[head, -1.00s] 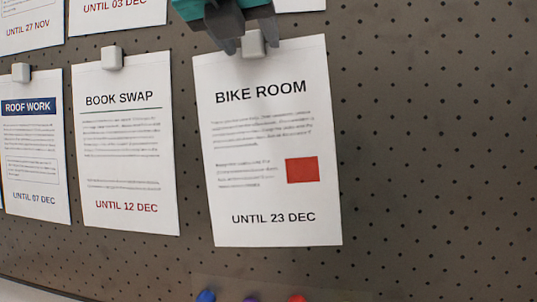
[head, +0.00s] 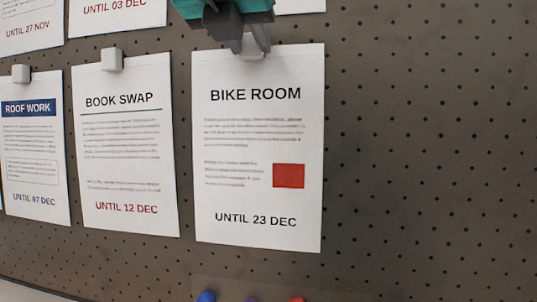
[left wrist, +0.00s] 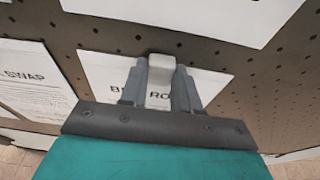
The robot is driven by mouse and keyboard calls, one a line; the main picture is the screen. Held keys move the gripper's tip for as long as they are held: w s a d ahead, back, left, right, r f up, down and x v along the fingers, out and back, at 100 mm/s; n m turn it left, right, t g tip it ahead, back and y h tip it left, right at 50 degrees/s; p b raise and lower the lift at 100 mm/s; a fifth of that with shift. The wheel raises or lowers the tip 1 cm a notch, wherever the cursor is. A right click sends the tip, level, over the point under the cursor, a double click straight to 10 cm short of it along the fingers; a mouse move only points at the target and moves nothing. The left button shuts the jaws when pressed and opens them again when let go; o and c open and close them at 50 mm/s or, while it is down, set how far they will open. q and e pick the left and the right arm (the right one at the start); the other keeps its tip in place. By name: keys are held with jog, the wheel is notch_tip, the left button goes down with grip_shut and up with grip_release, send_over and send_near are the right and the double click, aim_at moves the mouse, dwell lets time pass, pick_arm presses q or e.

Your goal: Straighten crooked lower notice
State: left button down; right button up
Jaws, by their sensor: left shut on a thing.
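The lower notice headed BIKE ROOM (head: 257,150), a white sheet with a red square, hangs on the pegboard. Its sides look nearly upright in the head view, close to its neighbour's line. My left gripper (head: 250,46) comes from above and is shut on the pale grey clip (head: 249,51) at the notice's top edge. In the left wrist view the clip (left wrist: 161,68) sits between the two fingers (left wrist: 160,88), which hide part of the heading on the notice (left wrist: 106,68). My right gripper is not in view.
The BOOK SWAP notice (head: 125,150) hangs just left, with a narrow gap, and the ROOF WORK notice (head: 32,150) beyond it. Other notices hang above. The pegboard (head: 430,150) is bare to the right. Blue (head: 206,296) and red (head: 297,298) items show at the bottom edge.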

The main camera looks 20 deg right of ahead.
pick_arm(q)
jog(key=c, duration=0.7)
grip_release()
jog(key=shift+c, duration=0.2)
jog(key=shift+s+a+b, duration=0.3)
jog(key=shift+s+b, duration=0.05)
jog(key=shift+b, duration=0.05)
jog(key=b+v, duration=0.4)
jog(key=v, duration=0.8)
jog(key=shift+r, duration=0.1)
